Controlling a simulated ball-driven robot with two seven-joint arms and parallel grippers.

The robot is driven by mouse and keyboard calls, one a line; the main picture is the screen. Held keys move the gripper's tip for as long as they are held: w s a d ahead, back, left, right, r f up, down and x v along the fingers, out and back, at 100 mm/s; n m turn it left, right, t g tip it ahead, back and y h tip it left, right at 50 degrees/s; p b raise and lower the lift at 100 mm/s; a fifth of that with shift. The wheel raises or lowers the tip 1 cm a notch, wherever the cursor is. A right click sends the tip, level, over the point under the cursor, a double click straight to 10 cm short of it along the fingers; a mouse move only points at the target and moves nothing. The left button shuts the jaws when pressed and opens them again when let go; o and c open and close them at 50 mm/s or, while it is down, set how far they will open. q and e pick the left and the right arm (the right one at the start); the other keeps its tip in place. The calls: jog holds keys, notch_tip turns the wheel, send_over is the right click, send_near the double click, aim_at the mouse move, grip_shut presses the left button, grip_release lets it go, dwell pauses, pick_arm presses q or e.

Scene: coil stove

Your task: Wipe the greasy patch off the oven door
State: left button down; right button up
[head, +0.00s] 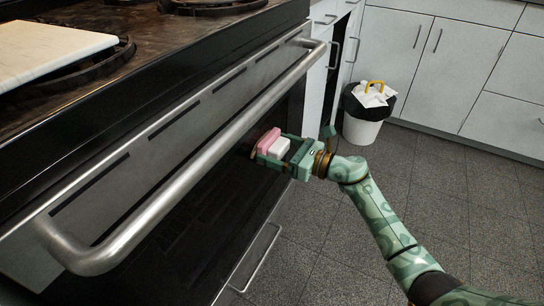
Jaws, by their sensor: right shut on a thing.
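The oven door (205,215) is a dark panel below a long steel handle bar (195,175). My right gripper (272,146) is shut on a pink and white sponge (277,148). The sponge's pink side faces the dark door, just below and beyond the handle's middle. I cannot tell whether it touches the door. A small brownish smear, perhaps the greasy patch (253,146), shows at the sponge's left side; most of any patch is hidden or too dark to see. My left gripper is not in view.
The handle bar stands out from the door close to my right gripper. A white cutting board (45,50) lies on the stove top. A white bin (362,130) with a black liner stands by white cabinets (430,60). The grey floor at right is clear.

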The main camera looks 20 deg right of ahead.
jog(key=shift+w+d+r, duration=0.1)
jog(key=shift+w+d, duration=0.35)
jog(key=shift+d, duration=0.05)
jog(key=shift+w+d, duration=1.2)
jog(key=shift+d, duration=0.3)
jog(key=shift+r, duration=0.1)
jog(key=s+a+p, duration=0.1)
jog(key=s+a, duration=0.1)
jog(key=shift+s+a+r+p, duration=0.1)
jog(key=shift+a+p, duration=0.25)
jog(key=shift+s+a, duration=0.25)
jog(key=shift+a, duration=0.05)
